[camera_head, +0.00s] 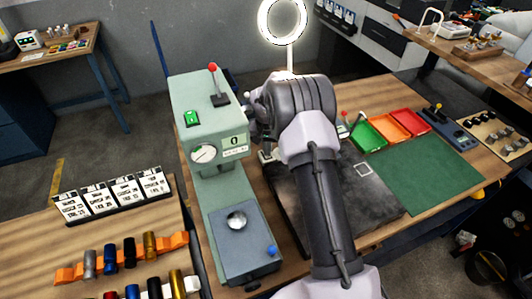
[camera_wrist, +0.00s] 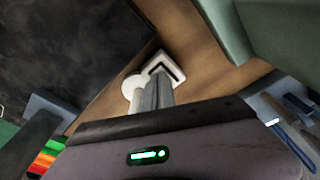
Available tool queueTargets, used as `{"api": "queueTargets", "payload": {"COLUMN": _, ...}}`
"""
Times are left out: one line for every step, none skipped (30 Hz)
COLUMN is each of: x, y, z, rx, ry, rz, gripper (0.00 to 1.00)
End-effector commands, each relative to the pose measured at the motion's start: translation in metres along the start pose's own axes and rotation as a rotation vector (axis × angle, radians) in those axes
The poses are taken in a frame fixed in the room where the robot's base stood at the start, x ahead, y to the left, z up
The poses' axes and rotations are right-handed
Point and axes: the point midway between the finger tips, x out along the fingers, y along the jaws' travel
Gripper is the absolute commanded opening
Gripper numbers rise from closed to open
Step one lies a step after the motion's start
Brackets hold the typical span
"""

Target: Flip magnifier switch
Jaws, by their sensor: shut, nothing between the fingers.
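The magnifier (camera_head: 283,20) is a brightly lit ring on a thin white stem at the top of the head view; my arm hides the stem's lower end. In the wrist view, a white square frame with a dark inset (camera_wrist: 165,66), probably the magnifier's switch, sits on the wooden bench. A white round part (camera_wrist: 132,86) is beside it. My gripper (camera_wrist: 155,84) is shut and empty, its grey fingertips overlapping the near edge of the white square. I cannot tell whether they touch it. In the head view my arm hides the fingertips.
A green press-like machine (camera_head: 207,125) with a dial and red-knobbed lever stands close left of my wrist. A dark mat (camera_head: 375,205) lies to the right. Beyond it are green, orange and red trays (camera_head: 398,124) and a bare green mat (camera_head: 428,177).

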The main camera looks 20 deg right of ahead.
Motion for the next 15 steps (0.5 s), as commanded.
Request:
{"api": "queueTargets", "payload": {"x": -0.006, "y": 0.000, "z": -0.001, "rx": 0.000, "ry": 0.001, "rz": 0.000, "gripper": 0.00}}
{"api": "queueTargets", "payload": {"x": -0.009, "y": 0.000, "z": -0.002, "rx": 0.000, "ry": 0.001, "rz": 0.000, "gripper": 0.00}}
{"api": "queueTargets", "payload": {"x": -0.014, "y": 0.000, "z": -0.002, "rx": 0.000, "ry": 0.001, "rz": 0.000, "gripper": 0.00}}
{"api": "queueTargets", "payload": {"x": -0.017, "y": 0.000, "z": -0.003, "rx": 0.000, "ry": 0.002, "rz": 0.000, "gripper": 0.00}}
{"api": "queueTargets", "payload": {"x": -0.021, "y": 0.000, "z": -0.004, "rx": 0.000, "ry": 0.002, "rz": 0.000, "gripper": 0.00}}
{"api": "queueTargets", "payload": {"x": -0.025, "y": 0.000, "z": -0.004, "rx": 0.000, "ry": 0.002, "rz": 0.000, "gripper": 0.00}}
{"api": "queueTargets", "payload": {"x": -0.029, "y": 0.000, "z": -0.005, "rx": -0.001, "ry": 0.001, "rz": 0.000, "gripper": 0.00}}
{"api": "queueTargets", "payload": {"x": -0.032, "y": 0.000, "z": -0.005, "rx": -0.001, "ry": 0.001, "rz": 0.000, "gripper": 0.00}}
{"api": "queueTargets", "payload": {"x": -0.036, "y": 0.000, "z": -0.006, "rx": -0.001, "ry": 0.001, "rz": 0.000, "gripper": 0.00}}
{"api": "queueTargets", "payload": {"x": -0.040, "y": 0.000, "z": -0.006, "rx": -0.001, "ry": 0.001, "rz": 0.000, "gripper": 0.00}}
{"api": "queueTargets", "payload": {"x": -0.043, "y": 0.000, "z": -0.007, "rx": -0.001, "ry": 0.001, "rz": 0.000, "gripper": 0.00}}
{"api": "queueTargets", "payload": {"x": -0.048, "y": 0.000, "z": -0.007, "rx": -0.001, "ry": 0.001, "rz": 0.000, "gripper": 0.00}}
{"api": "queueTargets", "payload": {"x": -0.051, "y": 0.000, "z": -0.008, "rx": -0.001, "ry": 0.001, "rz": 0.000, "gripper": 0.00}}
{"api": "queueTargets", "payload": {"x": -0.054, "y": 0.000, "z": -0.009, "rx": -0.001, "ry": 0.002, "rz": 0.000, "gripper": 0.00}}
{"api": "queueTargets", "payload": {"x": -0.059, "y": 0.000, "z": -0.009, "rx": -0.001, "ry": 0.002, "rz": 0.000, "gripper": 0.00}}
